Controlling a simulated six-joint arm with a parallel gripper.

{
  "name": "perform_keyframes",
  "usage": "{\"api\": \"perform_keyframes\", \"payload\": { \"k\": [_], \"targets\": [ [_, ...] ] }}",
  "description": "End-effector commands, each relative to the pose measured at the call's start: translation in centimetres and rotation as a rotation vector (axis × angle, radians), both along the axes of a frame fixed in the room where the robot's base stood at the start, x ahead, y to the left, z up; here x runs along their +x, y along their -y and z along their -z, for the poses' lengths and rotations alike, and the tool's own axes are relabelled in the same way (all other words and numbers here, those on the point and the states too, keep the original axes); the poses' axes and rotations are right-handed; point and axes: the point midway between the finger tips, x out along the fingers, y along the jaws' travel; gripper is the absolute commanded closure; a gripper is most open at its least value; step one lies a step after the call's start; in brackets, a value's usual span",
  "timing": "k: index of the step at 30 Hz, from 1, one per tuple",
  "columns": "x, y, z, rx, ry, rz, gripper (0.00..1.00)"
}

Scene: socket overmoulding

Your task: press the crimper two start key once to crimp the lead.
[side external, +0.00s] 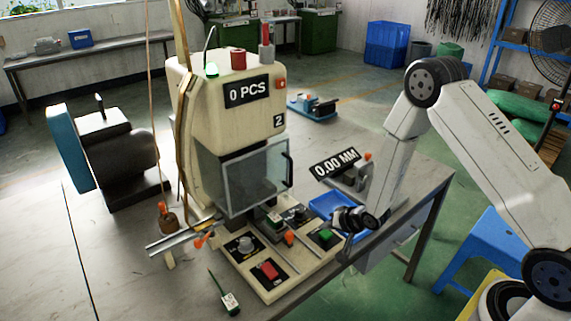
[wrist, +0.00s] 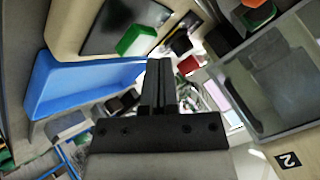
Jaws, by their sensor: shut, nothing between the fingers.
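Crimper two (side external: 225,130) is a cream machine marked "2" with a "0 PCS" display. A green key (side external: 325,235) sits on a black plate at the right of its base panel; it also shows in the wrist view (wrist: 137,40), just beyond my fingertips. I cannot read a label saying it is the start key. I cannot make out the lead in the crimper.
A blue tray (side external: 328,205) lies right behind my gripper and shows at left in the wrist view (wrist: 85,80). The clear guard (side external: 245,178) covers the crimper's front. A gauge display (side external: 335,163) reads "0.00 MM". A small green-handled tool (side external: 230,303) lies on the bench.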

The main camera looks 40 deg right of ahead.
Motion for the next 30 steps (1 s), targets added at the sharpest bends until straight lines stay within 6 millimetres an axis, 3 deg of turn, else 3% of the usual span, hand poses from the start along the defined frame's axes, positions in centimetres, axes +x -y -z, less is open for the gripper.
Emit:
{"api": "perform_keyframes", "payload": {
  "k": [30],
  "targets": [
    [0.0, 0.0, 0.87, 0.0, 0.0, 0.0, 1.0]
  ]
}}
